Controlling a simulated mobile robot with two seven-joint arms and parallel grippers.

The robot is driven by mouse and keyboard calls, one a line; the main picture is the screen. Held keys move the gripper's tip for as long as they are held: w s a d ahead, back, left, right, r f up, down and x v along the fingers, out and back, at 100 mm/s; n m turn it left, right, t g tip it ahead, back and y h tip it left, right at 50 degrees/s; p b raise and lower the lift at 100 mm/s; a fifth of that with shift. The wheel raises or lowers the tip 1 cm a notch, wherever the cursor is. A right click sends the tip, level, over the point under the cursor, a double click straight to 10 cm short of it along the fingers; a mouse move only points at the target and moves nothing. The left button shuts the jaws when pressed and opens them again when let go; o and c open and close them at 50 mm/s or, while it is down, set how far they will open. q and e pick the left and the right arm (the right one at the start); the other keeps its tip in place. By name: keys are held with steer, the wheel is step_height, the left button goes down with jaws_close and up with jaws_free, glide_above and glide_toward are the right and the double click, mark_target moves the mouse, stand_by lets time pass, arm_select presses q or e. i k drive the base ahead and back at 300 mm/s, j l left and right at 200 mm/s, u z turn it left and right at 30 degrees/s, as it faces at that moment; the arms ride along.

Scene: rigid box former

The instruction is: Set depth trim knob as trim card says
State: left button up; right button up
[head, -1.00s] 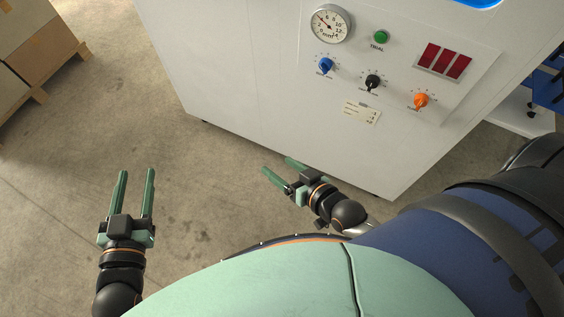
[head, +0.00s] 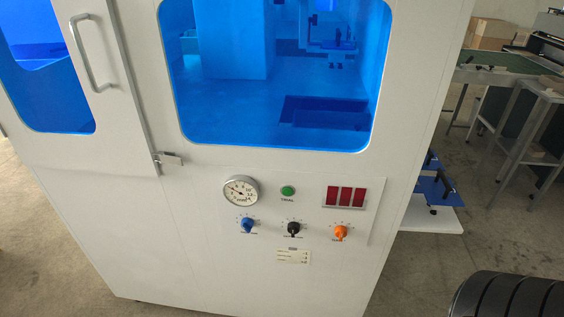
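Three trim knobs sit in a row on the white machine's front panel: a blue knob (head: 247,225) at left, a black knob (head: 293,228) in the middle and an orange knob (head: 340,232) at right. Their labels are too small to read, so I cannot tell which is the depth knob. A small trim card (head: 293,256) is fixed below the black knob; its print is not legible. A round dial gauge (head: 241,191), a green button (head: 288,191) and a red three-part display (head: 345,196) sit above the knobs. Neither gripper shows now.
The white machine (head: 200,275) has a blue window (head: 275,80) above the panel and a door handle (head: 92,55) with a latch (head: 168,160) at left. A blue shelf (head: 436,190) juts out at right. Work tables (head: 510,75) stand behind. Concrete floor shows at both sides.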

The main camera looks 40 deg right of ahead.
mark_target(294, 228)
steer(key=z, duration=1.25)
